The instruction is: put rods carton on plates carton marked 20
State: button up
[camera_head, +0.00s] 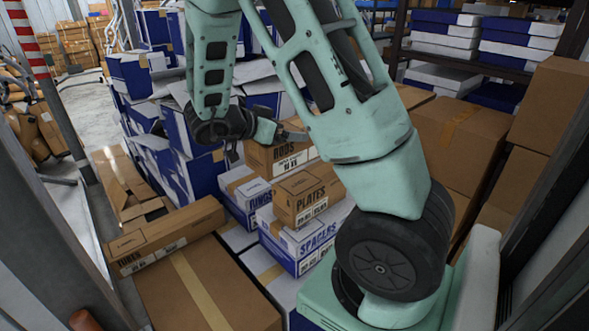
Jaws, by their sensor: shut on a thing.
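The rods carton (266,158), brown with RODS printed on its side, is in the middle of the head view. My gripper (272,136) is at its top, shut on it; my arm hides part of the grip and the carton's right end. The brown plates carton (308,194), with PLATES on its side, sits just below and in front of the rods carton in the picture. Its small marking is too small to read surely. It rests on a white and blue carton marked SPAGLES (314,240). I cannot tell whether the rods carton touches anything below.
A white and blue TUNGS carton (248,196) stands left of the plates carton. Blue and white cartons (205,172) are stacked behind. A long brown carton (165,236) and a large taped one (205,290) lie front left. Brown cartons (455,135) stand at right.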

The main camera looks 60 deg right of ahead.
jog(key=shift+f+p, duration=0.7)
jog(key=shift+f, duration=4.25)
